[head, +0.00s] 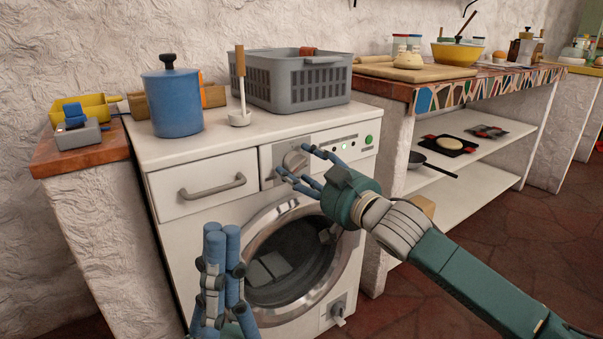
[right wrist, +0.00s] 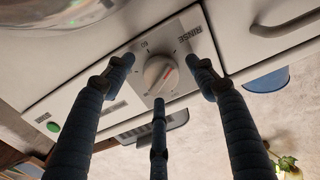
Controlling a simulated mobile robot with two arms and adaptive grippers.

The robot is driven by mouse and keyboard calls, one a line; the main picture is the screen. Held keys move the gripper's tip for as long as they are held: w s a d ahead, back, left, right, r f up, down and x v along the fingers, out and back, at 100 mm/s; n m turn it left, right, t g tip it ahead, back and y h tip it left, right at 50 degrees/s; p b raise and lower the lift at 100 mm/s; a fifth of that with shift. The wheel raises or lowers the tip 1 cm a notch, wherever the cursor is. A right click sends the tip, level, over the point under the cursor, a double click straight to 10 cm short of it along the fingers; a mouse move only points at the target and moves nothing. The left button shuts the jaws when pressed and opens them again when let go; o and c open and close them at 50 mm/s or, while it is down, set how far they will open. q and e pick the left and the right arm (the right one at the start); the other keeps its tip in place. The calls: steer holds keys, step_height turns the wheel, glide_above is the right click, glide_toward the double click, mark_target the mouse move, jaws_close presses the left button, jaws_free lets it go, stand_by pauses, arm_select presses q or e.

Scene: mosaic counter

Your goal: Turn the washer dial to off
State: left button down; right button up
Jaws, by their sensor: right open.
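The washer dial (head: 295,160) is a round pale knob on the washer's (head: 210,213) front panel, right of the drawer. My left gripper (head: 223,235) is low in front of the washer, fingers upward, away from the dial.
The drawer handle (head: 213,187) sticks out left of the dial; the round door (head: 262,228) is below. A blue pot (head: 173,102), a ladle (head: 240,115) and a grey crate (head: 283,95) stand on top.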

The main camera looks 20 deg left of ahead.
steer(key=shift+w+a, duration=0.15)
steer(key=shift+a, duration=0.05)
steer(key=c, duration=1.2)
steer(key=shift+o, duration=0.2)
